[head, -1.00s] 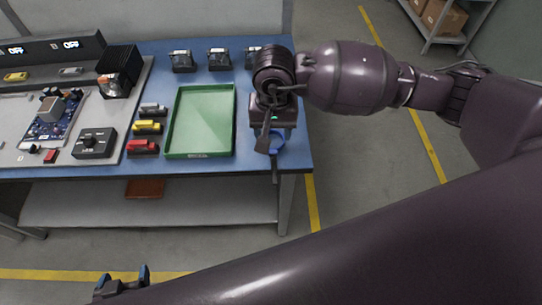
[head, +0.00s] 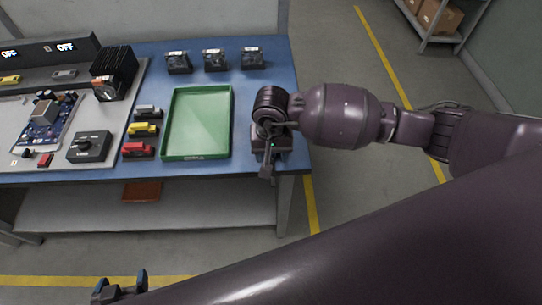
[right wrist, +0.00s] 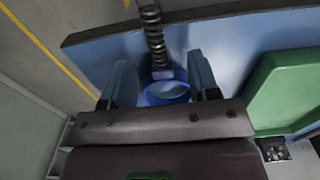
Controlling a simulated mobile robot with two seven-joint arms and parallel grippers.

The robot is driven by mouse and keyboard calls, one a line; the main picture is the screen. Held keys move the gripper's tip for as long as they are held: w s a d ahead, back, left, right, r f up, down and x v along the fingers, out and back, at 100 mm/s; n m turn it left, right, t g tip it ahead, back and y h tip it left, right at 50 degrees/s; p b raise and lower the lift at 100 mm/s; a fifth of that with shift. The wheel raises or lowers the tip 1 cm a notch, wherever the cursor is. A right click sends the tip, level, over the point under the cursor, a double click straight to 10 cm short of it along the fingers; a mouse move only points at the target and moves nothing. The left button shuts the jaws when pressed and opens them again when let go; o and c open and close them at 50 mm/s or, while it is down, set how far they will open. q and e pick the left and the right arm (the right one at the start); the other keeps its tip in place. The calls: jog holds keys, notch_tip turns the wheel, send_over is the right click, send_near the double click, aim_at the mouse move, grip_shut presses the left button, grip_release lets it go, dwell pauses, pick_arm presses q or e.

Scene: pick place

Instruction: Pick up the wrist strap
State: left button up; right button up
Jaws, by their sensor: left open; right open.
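The wrist strap (right wrist: 166,93), a blue band with a black coiled cord, lies on the blue table in the right wrist view. Its band sits between the two blue fingers of my right gripper (right wrist: 161,66), which are open; I cannot tell whether they touch it. In the head view my right gripper (head: 267,166) is over the table's front right corner, and the arm hides the strap. My left gripper (head: 121,283) is open and empty at the bottom left, in front of the table.
A green tray (head: 198,157) lies left of my right gripper on the blue table (head: 245,97). Small red, yellow and grey parts lie left of the tray. Several black boxes (head: 214,60) stand along the back. A lower shelf (head: 200,206) is under the table.

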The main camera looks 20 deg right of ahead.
jog(key=shift+f, duration=0.6)
jog(key=shift+c, duration=0.4)
jog(key=c, duration=0.9)
jog(key=shift+r, duration=0.15)
